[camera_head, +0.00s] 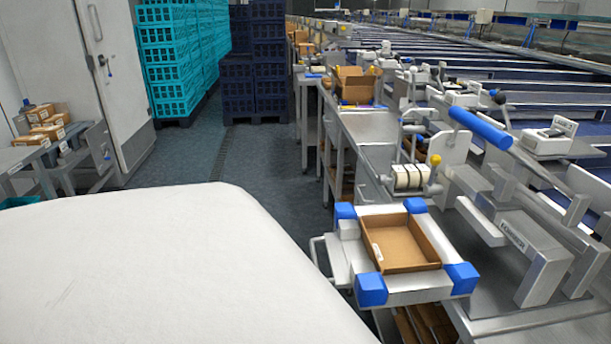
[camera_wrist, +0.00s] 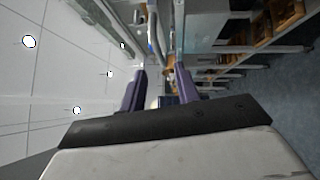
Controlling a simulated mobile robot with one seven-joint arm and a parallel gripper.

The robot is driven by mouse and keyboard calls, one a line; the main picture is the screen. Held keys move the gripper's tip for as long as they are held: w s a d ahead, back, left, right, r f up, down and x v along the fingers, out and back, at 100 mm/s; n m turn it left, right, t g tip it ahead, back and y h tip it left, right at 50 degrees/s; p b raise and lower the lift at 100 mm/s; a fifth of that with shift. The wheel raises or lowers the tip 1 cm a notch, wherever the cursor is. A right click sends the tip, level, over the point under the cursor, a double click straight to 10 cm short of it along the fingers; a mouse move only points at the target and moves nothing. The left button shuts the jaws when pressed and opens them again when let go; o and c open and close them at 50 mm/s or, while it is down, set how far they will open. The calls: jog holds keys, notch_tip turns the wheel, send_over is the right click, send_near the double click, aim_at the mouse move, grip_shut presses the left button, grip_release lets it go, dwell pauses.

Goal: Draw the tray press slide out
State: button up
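The tray press (camera_head: 535,245) stands at the right in the head view, a grey metal frame with a blue bar handle (camera_head: 480,130) raised above it. In front of it is a pale slide plate (camera_head: 412,287) with blue corner blocks. A shallow brown cardboard tray (camera_head: 420,262) sits between the blocks and looks empty. I cannot tell how far the slide is pulled out. My gripper (camera_wrist: 161,78) shows only in the wrist view. Its two purple fingers stand apart with nothing visible held between them. The slide is not clearly visible in the wrist view.
A grey bench (camera_head: 372,125) with a cardboard box (camera_head: 355,84) and small devices runs away behind the press. Turquoise crates (camera_head: 170,60) and dark blue crates (camera_head: 253,85) are stacked at the back. The dark floor (camera_head: 250,160) left of the bench is clear.

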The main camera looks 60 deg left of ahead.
jog(key=r+v, duration=0.1)
jog(key=v, duration=0.5)
jog(key=shift+s+d+f+b, duration=0.2)
jog(key=shift+s+f+b, duration=0.1)
jog(key=shift+f, duration=0.25)
jog(key=shift+w+a, duration=0.1)
